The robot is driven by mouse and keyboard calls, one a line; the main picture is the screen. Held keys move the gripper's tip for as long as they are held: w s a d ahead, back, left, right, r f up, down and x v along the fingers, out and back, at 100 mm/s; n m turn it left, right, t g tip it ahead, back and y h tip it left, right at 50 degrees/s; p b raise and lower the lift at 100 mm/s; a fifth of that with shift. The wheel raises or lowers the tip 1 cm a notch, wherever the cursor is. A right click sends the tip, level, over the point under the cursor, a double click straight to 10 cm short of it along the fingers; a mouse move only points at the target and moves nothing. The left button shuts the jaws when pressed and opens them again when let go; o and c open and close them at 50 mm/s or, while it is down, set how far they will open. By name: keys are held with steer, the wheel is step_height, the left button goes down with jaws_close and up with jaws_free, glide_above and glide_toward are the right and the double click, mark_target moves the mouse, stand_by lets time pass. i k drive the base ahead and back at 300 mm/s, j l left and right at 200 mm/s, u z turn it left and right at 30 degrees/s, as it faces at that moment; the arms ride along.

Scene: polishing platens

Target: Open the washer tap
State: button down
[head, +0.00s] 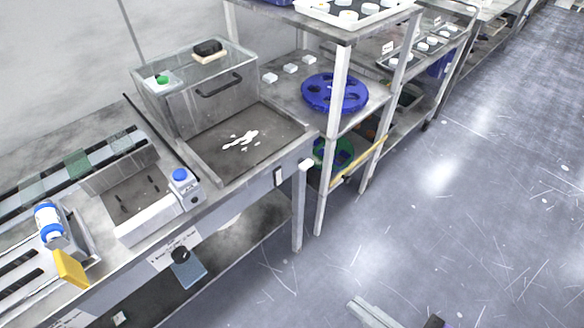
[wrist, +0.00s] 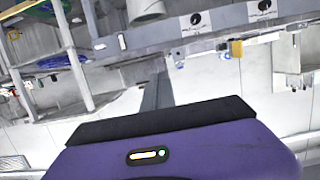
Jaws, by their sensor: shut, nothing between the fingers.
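A round black knob (head: 180,254) sits on the front of the left bench, below a small printed label, with a blue-grey flap under it; it looks like the washer tap, but I cannot be sure. The wrist view shows two pale plates with black round marks, the left plate (wrist: 195,22) and the right plate (wrist: 262,9); I cannot tell whether either is the tap. My gripper (wrist: 157,92) shows in the wrist view as a grey strip beyond my purple wrist housing. It is shut and empty, apart from the bench front.
The bench carries a clear-walled tank (head: 165,108), a blue-capped bottle (head: 50,226) and a yellow block (head: 70,268). A blue platen (head: 335,93) lies on the shelf rack. A bench leg (head: 298,210) stands at the right end. The floor (head: 440,200) to the right is open.

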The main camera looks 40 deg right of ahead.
mark_target(304, 165)
steer(key=k+l+u, duration=0.2)
steer(key=l, duration=0.2)
steer(key=l+u, duration=0.15)
steer(key=l, duration=0.3)
steer(key=k+l+u, duration=0.2)
steer(key=l, duration=0.2)
